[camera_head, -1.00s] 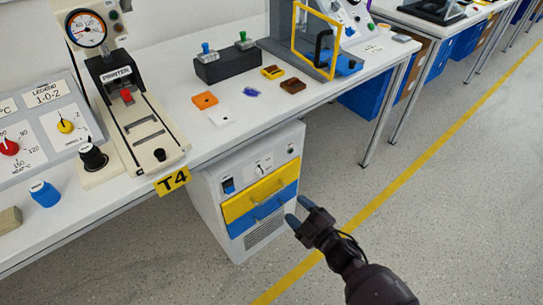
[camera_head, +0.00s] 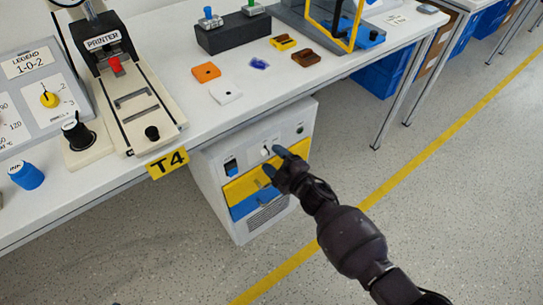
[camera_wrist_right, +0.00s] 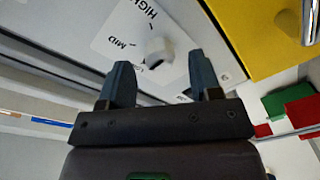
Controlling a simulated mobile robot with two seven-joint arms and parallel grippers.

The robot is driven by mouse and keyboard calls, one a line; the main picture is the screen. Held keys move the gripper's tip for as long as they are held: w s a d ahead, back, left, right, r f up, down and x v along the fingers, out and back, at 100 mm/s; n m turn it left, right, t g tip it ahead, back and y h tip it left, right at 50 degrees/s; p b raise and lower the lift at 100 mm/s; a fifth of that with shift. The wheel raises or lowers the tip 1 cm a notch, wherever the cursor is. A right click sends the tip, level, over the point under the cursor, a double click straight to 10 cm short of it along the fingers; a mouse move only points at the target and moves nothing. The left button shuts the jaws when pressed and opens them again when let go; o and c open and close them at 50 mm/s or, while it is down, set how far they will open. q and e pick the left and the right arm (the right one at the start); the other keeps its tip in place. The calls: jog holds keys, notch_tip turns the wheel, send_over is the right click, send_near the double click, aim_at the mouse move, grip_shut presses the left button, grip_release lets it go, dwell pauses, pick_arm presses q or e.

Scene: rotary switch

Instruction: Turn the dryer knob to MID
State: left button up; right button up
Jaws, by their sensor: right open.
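The dryer (camera_head: 222,205) is a white cabinet under the table with a yellow and a blue drawer. Its white knob (camera_head: 265,151) is on the top front panel. In the right wrist view the knob (camera_wrist_right: 158,48) sits on a white plate marked HIGH and MID, with another label partly hidden by the knob. I cannot tell its exact setting. My right gripper (camera_head: 272,161) is in front of the panel. In the wrist view its open blue fingers (camera_wrist_right: 162,76) lie either side of the knob's line, with nothing between them and the knob apart from them. My left gripper is out of view.
The table (camera_head: 245,110) overhangs the dryer. A yellow drawer (camera_head: 240,187) is just below the knob, with a dark switch (camera_head: 231,167) to its left. A printer (camera_head: 140,105) stands on the table. The floor at right is clear.

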jog(key=shift+w+a, duration=0.4)
jog(key=shift+w, duration=0.1)
jog(key=shift+c, duration=0.3)
jog(key=c, duration=0.9)
jog(key=shift+m, duration=0.3)
jog(key=shift+r+m, duration=0.1)
jog(key=shift+m, duration=0.5)
jog(key=m, duration=0.4)
jog(key=shift+m+p, duration=0.3)
jog(key=shift+p, duration=0.05)
jog(key=m, duration=0.3)
jog(key=m+t, duration=0.1)
jog(key=m, duration=0.1)
jog(key=shift+f+m, duration=0.2)
jog(key=shift+m, duration=0.2)
